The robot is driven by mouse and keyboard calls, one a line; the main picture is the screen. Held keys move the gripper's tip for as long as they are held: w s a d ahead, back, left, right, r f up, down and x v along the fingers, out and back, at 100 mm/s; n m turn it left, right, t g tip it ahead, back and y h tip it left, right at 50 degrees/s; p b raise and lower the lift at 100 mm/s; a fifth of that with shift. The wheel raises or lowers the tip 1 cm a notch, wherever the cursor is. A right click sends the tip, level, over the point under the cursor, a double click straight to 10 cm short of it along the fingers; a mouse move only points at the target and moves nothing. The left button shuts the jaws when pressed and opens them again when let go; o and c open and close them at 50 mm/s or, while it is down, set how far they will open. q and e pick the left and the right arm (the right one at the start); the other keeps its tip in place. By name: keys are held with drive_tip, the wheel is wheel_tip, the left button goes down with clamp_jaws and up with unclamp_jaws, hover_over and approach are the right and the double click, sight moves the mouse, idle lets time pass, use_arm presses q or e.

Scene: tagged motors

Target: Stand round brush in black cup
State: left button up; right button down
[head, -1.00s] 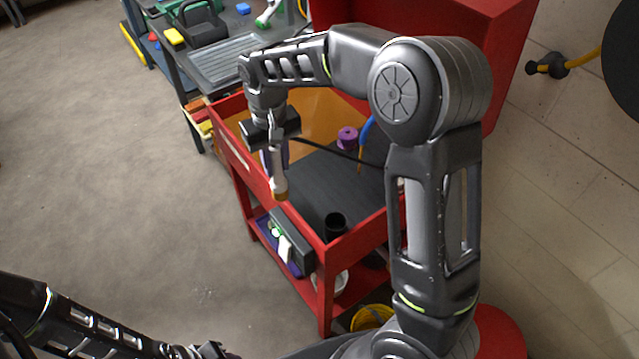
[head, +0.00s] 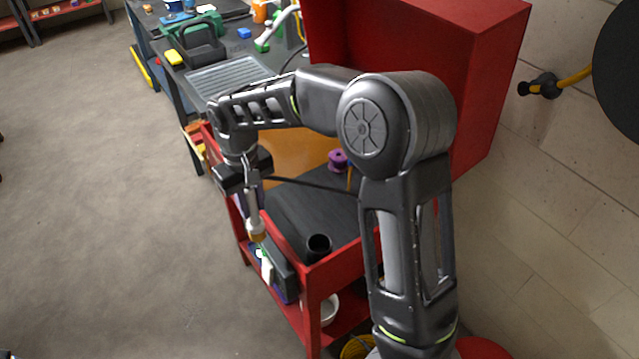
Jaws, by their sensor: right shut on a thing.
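The black cup (head: 319,248) stands upright on the dark top of the red cart, near its front corner. My right gripper (head: 251,186) is shut on the round brush (head: 254,215), which hangs below it with its tan end down. The brush is to the left of the cup and apart from it. In the picture it overlaps the cart's left edge; how high it is above the cart I cannot tell. My left gripper is out of view.
The red cart (head: 284,238) has a raised rim and a lower shelf with a white bowl (head: 329,310). A purple spool (head: 338,160) lies farther back on its top. A dark workbench with a grey tray (head: 232,76) stands behind. Open floor lies to the left.

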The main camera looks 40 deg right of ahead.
drive_tip(key=s+d+r+n+p, duration=0.2)
drive_tip(key=s+d+r+n, duration=0.4)
drive_tip(key=s+d, duration=0.3)
drive_tip(key=shift+s+d+r, duration=0.4)
drive_tip(key=shift+d+r, duration=0.35)
drive_tip(key=shift+d, duration=0.35)
drive_tip(key=shift+f, duration=0.2)
wheel_tip(320, 180, down, 11)
drive_tip(key=b, duration=0.8)
drive_tip(key=shift+b, duration=0.3)
drive_tip(key=c, duration=1.1)
unclamp_jaws()
